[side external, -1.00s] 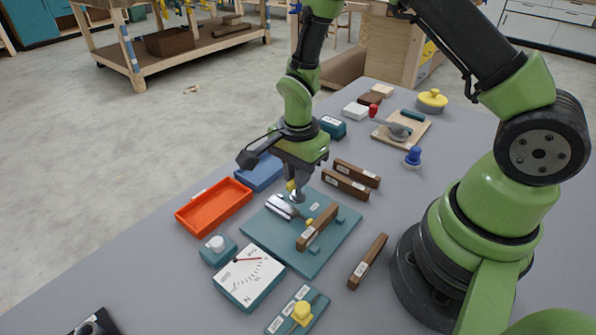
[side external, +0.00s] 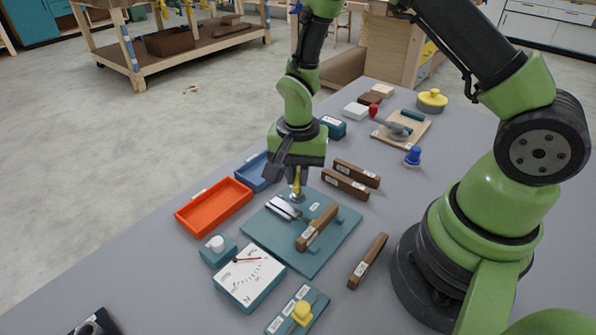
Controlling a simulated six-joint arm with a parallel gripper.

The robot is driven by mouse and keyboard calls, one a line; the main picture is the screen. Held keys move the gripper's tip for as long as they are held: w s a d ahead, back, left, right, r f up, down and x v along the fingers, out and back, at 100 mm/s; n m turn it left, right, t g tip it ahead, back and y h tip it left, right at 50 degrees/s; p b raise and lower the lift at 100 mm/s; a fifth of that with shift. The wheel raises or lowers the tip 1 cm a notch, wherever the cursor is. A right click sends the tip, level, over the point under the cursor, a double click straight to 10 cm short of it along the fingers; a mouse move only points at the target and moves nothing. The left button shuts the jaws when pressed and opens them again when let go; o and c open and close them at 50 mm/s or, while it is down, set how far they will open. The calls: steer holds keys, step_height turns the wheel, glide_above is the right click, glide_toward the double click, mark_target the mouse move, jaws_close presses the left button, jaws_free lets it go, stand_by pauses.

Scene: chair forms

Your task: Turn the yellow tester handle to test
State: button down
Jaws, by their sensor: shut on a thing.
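The yellow tester handle (side external: 297,187) stands at the back of the teal tester plate (side external: 332,245), above a round metal part. My gripper (side external: 297,181) points down and is shut on the handle; its fingers hide part of it. A silvery clamp-like part (side external: 284,208) and a brown wooden bar (side external: 317,228) with a white label lie on the plate. A white dial gauge (side external: 250,277) with a red needle stands in front of the plate. Lettering near the handle is too small to read.
An orange tray (side external: 214,207) and a blue tray (side external: 251,172) lie left of the plate. Brown labelled bars (side external: 346,183) lie behind it, another (side external: 368,262) to its right. A teal block with a yellow knob (side external: 303,312) is in front.

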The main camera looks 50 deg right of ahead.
mark_target(298, 176)
steer(key=n, duration=1.2)
stand_by(0.7)
steer(key=c, duration=1.2)
jaws_free()
steer(key=shift+o, duration=0.2)
steer(key=shift+r, duration=0.1)
step_height(298, 176, up, 10)
